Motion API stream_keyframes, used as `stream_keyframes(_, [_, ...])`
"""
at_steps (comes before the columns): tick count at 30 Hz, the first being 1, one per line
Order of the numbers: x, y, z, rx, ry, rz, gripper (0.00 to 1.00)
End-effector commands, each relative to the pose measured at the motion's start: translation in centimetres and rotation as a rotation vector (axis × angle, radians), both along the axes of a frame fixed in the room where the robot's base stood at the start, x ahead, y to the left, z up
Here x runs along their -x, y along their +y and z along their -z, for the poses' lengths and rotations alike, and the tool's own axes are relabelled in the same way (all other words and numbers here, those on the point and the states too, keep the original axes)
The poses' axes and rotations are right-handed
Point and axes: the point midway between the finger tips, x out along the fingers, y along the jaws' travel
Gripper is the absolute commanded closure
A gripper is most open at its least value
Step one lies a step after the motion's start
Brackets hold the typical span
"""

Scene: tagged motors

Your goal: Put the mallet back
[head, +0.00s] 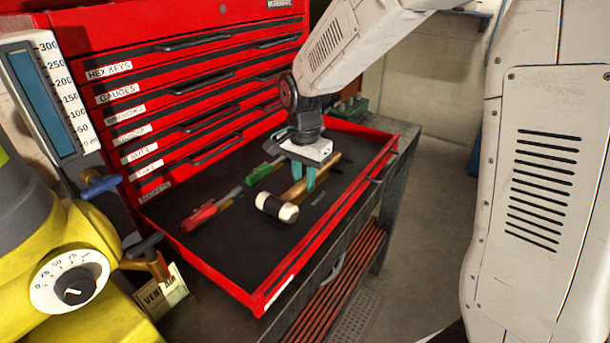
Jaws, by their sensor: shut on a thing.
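The mallet (277,208) has a black-and-white head and a wooden handle. It is in or just above the open drawer (216,276) of the red tool chest, its head toward the front edge and its handle running back to the right. My gripper (308,183) points down with its teal fingers shut on the mallet's handle. I cannot tell whether the mallet touches the drawer floor.
A red-handled screwdriver (205,214) and a green-handled one (262,171) lie in the drawer left of the mallet. Labelled shut drawers (170,95) rise behind. A yellow machine with a dial (72,280) stands at the left. Dark drawer floor between the tools is free.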

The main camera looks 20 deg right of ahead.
Motion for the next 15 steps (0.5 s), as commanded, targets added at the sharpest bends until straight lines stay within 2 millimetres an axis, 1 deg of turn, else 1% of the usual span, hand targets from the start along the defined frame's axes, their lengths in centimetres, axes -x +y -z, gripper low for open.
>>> stream_keyframes(4, [0.23,0.03,0.34,0.001,0.008,-0.001,1.0])
stream_keyframes(5, [0.24,0.03,0.36,0.001,0.008,-0.001,0.75])
stream_keyframes(6, [0.27,0.03,0.37,0.001,0.009,-0.001,0.64])
stream_keyframes(7, [0.27,0.03,0.37,0.001,0.009,-0.001,0.55])
stream_keyframes(8, [0.25,0.03,0.35,0.001,0.008,-0.001,0.52])
stream_keyframes(15, [0.22,-0.02,0.3,0.001,0.008,0.0,0.52])
